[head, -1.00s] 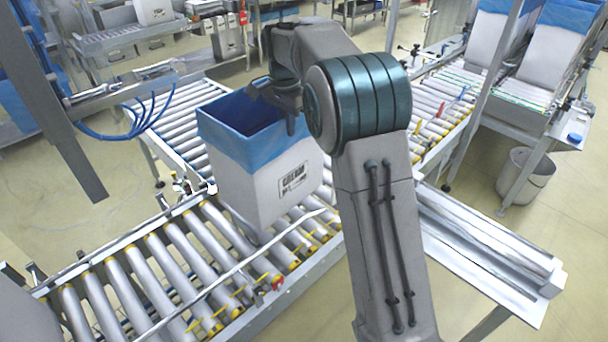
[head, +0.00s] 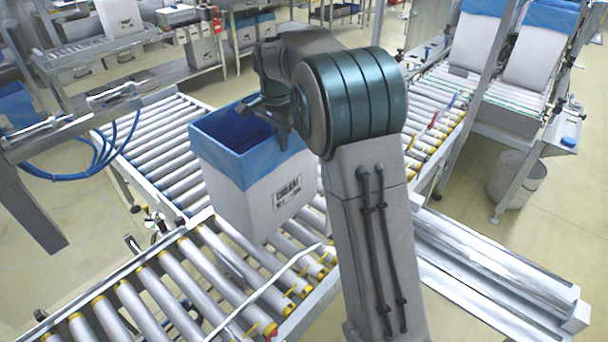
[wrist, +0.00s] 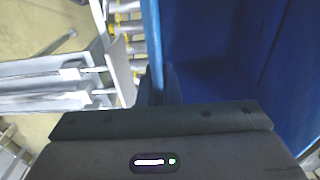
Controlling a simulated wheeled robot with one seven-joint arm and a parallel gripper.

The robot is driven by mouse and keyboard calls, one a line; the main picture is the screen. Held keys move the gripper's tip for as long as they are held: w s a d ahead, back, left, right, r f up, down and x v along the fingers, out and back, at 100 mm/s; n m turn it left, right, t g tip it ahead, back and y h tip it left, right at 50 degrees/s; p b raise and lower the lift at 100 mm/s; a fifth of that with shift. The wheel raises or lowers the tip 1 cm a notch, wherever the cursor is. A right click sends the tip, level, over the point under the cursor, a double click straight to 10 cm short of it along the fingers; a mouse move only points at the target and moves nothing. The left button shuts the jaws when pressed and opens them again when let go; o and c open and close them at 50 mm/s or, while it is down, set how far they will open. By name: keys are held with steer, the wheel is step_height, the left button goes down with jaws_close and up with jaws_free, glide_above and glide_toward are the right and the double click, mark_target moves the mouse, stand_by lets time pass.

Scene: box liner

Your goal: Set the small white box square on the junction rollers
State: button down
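The small white box (head: 252,198) has a blue liner folded over its rim and a black CREAM label. It stands nearly upright at the junction rollers (head: 203,255), turned at an angle to them. I cannot tell whether its base rests on the rollers or hangs just above. My gripper (head: 272,122) is at the box's right rim, partly hidden by my arm. In the wrist view, the dark fingers (wrist: 160,84) are closed around the blue-lined wall (wrist: 152,45). The liner's blue inside fills the right of that view.
Another roller conveyor (head: 437,115) runs at the back right, near two lined boxes on a sloped stand. A metal post (head: 30,215) and blue hoses (head: 85,165) are at the left. A thin rail (head: 265,285) crosses the front rollers. A grey bin (head: 517,180) stands right.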

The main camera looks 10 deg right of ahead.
steer(key=s+d+f, duration=0.3)
steer(key=d+f, duration=0.2)
steer(key=f, duration=0.2)
steer(key=shift+s+d+f+p, duration=0.2)
steer(key=shift+f+p, duration=0.2)
steer(key=shift+p, duration=0.05)
steer(key=shift+f, duration=0.2)
steer(key=c, duration=1.6)
jaws_free()
step_height(320, 180, up, 12)
steer(key=s+f+n+t, duration=0.1)
steer(key=s+n, duration=0.2)
steer(key=s, duration=0.6)
steer(key=s+f+n, duration=0.1)
steer(key=s+n, duration=0.3)
steer(key=s, duration=0.5)
steer(key=s+f+n+t, duration=0.1)
steer(key=s+n, duration=0.2)
steer(key=s, duration=0.7)
steer(key=shift+f+n+t, duration=0.15)
steer(key=shift+n+t, duration=0.15)
steer(key=shift+n, duration=0.1)
